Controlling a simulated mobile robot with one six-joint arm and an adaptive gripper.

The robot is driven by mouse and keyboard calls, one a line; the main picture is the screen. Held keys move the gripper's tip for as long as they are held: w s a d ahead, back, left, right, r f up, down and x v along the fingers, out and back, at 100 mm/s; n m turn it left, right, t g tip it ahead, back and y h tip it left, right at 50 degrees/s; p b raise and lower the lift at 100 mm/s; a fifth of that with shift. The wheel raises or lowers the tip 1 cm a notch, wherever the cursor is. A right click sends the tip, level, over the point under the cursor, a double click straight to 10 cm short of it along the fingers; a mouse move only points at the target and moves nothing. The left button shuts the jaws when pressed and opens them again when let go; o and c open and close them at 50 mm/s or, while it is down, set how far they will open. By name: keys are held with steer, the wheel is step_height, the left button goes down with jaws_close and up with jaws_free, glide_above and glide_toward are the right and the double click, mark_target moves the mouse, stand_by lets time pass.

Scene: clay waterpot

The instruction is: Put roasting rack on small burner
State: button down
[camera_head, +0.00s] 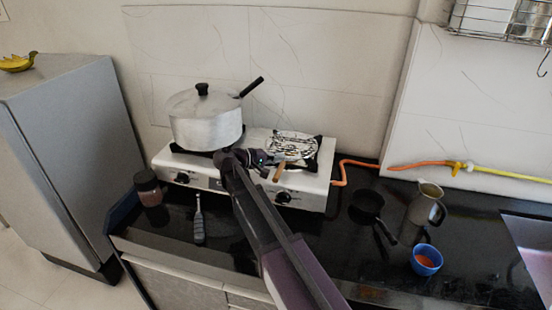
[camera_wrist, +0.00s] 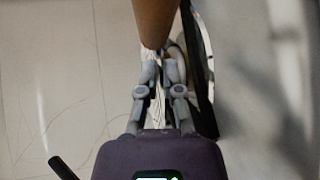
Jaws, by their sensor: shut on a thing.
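The roasting rack (camera_head: 293,146), a round wire grid with a wooden handle (camera_head: 279,173), is over the right burner of the white stove. Its wooden handle also shows at the top of the wrist view (camera_wrist: 155,18). My gripper (camera_head: 264,158) is shut on the rack near its handle; the fingers show in the wrist view (camera_wrist: 161,72). The small burner (camera_head: 316,160) is mostly hidden under the rack, with dark support parts showing at its edge. I cannot tell whether the rack touches the burner.
A lidded metal pot (camera_head: 205,122) stands on the left burner of the stove (camera_head: 318,196), close to my gripper. An orange hose (camera_head: 352,162) runs right from the stove. A dark pan (camera_head: 369,204), metal jug (camera_head: 424,206) and blue cup (camera_head: 426,259) stand right. A jar (camera_head: 148,188) and grey-handled utensil (camera_head: 198,220) are left.

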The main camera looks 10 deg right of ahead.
steer(key=c, duration=0.7)
jaws_free()
steer(key=shift+r, duration=0.1)
